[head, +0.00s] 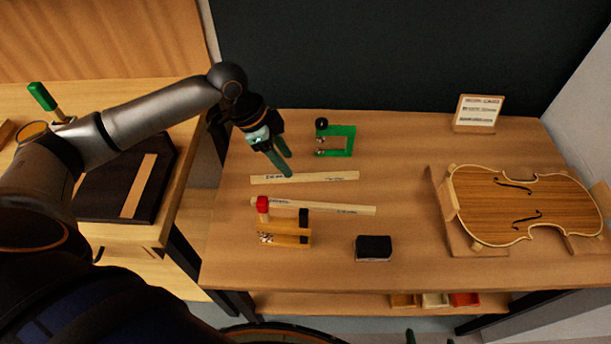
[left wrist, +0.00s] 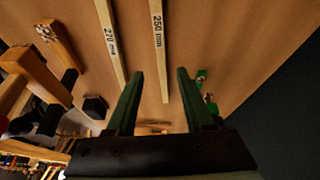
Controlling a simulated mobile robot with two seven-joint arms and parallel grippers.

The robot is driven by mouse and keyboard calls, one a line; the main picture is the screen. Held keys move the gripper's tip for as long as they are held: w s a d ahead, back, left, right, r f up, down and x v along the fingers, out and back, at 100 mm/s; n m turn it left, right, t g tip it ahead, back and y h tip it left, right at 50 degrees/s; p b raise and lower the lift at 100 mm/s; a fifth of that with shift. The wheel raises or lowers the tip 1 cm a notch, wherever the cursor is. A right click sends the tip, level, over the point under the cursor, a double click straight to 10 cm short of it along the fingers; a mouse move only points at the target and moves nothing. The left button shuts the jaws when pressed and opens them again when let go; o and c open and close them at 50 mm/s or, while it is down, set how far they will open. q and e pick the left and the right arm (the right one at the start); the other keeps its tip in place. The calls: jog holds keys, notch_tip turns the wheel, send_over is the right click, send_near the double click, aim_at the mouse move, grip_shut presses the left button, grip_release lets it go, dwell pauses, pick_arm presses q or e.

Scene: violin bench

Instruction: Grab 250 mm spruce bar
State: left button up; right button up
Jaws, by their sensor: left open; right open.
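The 250 mm spruce bar (head: 325,177) is a pale strip lying flat on the bench, the farther of two bars. In the left wrist view its "250 mm" label is readable, and the bar (left wrist: 159,50) runs between the two finger lines. My left gripper (head: 289,166) is open and empty, its green fingers pointing down near the bar's left part. I cannot tell the exact height above it. The 270 mm bar (head: 335,207) lies nearer; it also shows in the left wrist view (left wrist: 111,45). My right gripper (head: 430,338) shows only its fingertips at the bottom edge, apart and empty.
A green clamp (head: 349,140) stands behind the 250 mm bar. A wooden clamp with a red knob (head: 285,229) stands at the near bar's left end. A dark block (head: 373,248) sits in front. A violin body (head: 520,205) lies at right. The bench middle is clear.

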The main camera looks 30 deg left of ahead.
aim_at(300, 176)
pick_arm(q)
jog(key=x, duration=0.5)
jog(key=shift+w+d+f, duration=0.2)
jog(key=shift+w+f, duration=0.1)
grip_shut()
dwell(0.4)
